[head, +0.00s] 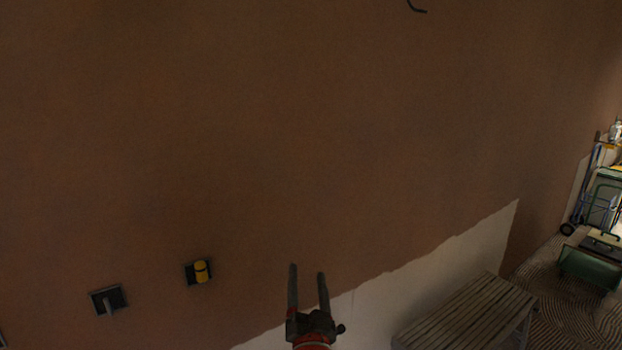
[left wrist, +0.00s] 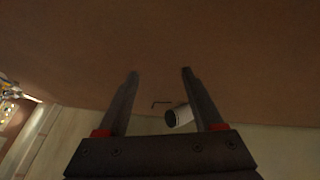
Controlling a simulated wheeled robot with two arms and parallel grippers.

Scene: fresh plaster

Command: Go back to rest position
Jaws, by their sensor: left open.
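My left gripper (head: 307,270) reaches up in front of the plastered wall at the bottom middle of the head view. Its two dark fingers are apart with nothing between their tips. In the left wrist view the same gripper (left wrist: 160,72) is spread open toward the brown wall. My right gripper is not in view.
The brown wall (head: 300,130) has a pale bare strip (head: 430,270) low down. A slatted bench (head: 470,315) stands right of my gripper; a green box (head: 588,265) lies beyond.

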